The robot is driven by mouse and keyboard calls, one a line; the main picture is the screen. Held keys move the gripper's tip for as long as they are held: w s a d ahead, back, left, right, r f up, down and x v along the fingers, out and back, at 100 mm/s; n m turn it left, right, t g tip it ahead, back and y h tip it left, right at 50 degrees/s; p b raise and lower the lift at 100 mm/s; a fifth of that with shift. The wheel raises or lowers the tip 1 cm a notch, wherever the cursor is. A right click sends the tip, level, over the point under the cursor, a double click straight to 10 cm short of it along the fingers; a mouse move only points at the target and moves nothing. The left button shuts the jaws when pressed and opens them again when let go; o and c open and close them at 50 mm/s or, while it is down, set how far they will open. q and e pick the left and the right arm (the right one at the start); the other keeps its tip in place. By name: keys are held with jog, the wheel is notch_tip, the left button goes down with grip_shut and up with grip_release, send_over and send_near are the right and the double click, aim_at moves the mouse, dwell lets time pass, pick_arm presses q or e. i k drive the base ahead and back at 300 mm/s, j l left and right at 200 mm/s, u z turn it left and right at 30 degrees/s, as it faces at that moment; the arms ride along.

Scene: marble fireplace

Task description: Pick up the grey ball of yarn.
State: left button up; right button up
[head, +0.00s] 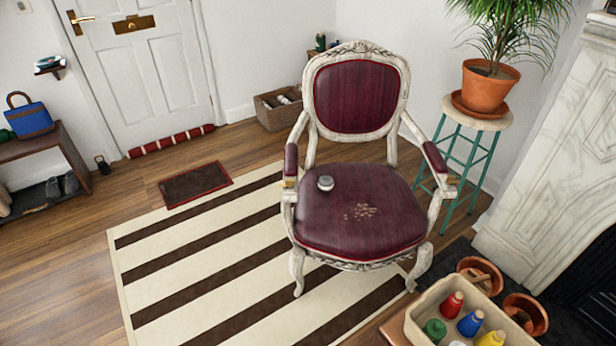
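A small grey, rounded object (325,183) sits on the left rear part of the purple seat of an ornate armchair (350,225). It fits the grey ball of yarn in colour, but it is too small in this view for me to make out any thread. Nothing touches it except the seat. Neither of my grippers is in view.
The armchair stands on a striped rug (185,270). A plant stand with a potted plant (487,88) is behind it to the right. A crate with coloured bottles (422,318) and terracotta pots (527,312) are at front right. The rug's left part is clear.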

aim_at(325, 183)
jog(key=i+j+u, duration=0.7)
jog(key=i, duration=0.25)
jog(key=i+j+u, duration=0.15)
jog(key=i+u, duration=0.2)
jog(key=i, duration=0.2)
jog(key=i+z, duration=0.25)
jog(key=i, duration=0.3)
jog(key=i+j+z, duration=0.3)
jog(key=i, duration=0.25)
jog(key=i+z, duration=0.25)
jog(key=z, duration=0.25)
jog(key=i+z, duration=0.25)
jog(key=z, duration=0.25)
jog(key=i+j+z, duration=0.15)
jog(key=z, duration=0.35)
jog(key=i+j+z, duration=0.2)
jog(key=z, duration=0.3)
